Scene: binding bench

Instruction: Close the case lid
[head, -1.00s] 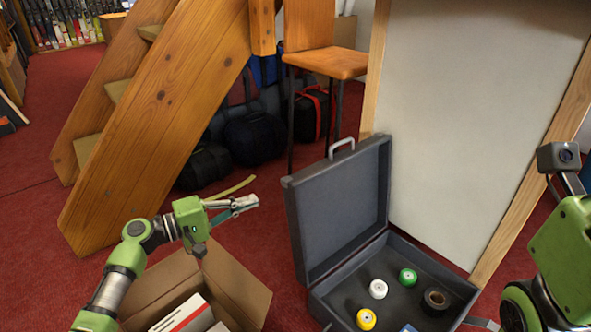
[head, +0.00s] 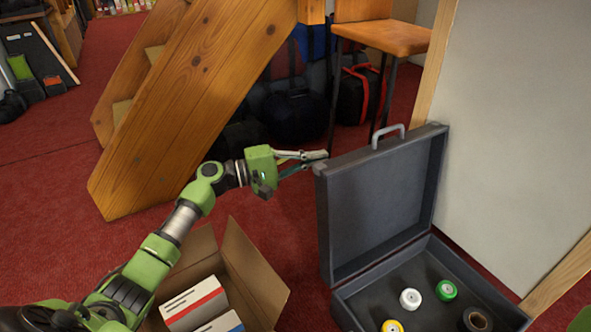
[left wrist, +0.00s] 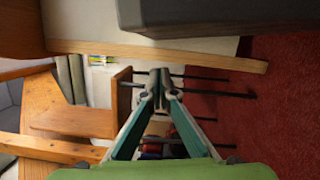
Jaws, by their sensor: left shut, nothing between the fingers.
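The dark grey case (head: 345,290) stands open on the red floor, its lid (head: 385,200) upright with a light handle (head: 388,134) on the top edge. Rolls of tape in white (head: 410,298), green (head: 446,290), yellow (head: 392,326) and black (head: 477,319) lie in its base. My left gripper (head: 322,157) is shut and empty, beside the lid's upper left corner; I cannot tell whether it touches. In the left wrist view the shut fingertips (left wrist: 160,77) show, with the dark lid (left wrist: 215,15) above them. My right gripper is out of view.
An open cardboard box (head: 255,275) with boxed goods stands left of the case. Wooden stairs (head: 200,95) and an orange chair (head: 383,38) are behind. A white panel (head: 520,130) with wooden edges stands close behind the case on the right.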

